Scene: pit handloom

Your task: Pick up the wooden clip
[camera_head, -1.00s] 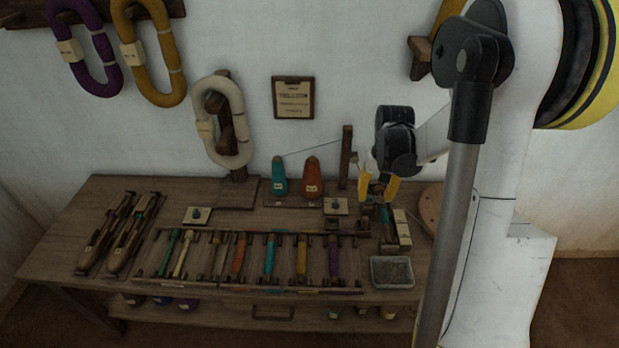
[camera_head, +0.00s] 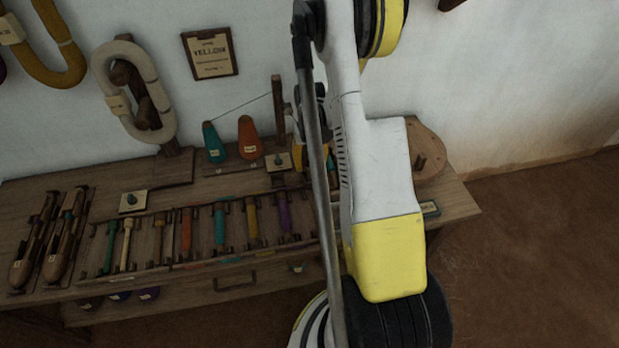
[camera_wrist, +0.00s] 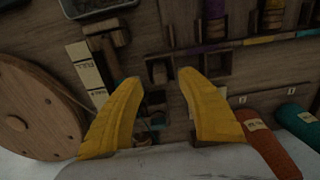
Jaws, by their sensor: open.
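In the wrist view my gripper (camera_wrist: 160,78) is open, its two yellow fingers apart with nothing held between them. Dark wooden blocks and a small teal item (camera_wrist: 154,123) lie lower between the fingers. In the head view my arm covers most of the gripper and this part of the table; only a bit of yellow shows beside it.
Left of the fingers are a teal-and-wood piece (camera_wrist: 107,60), a pale labelled card (camera_wrist: 86,66) and a round wooden disc (camera_wrist: 35,110). A grey tray (camera_wrist: 100,10) is at the top. Orange (camera_wrist: 268,150) and teal (camera_wrist: 298,124) cones stand right.

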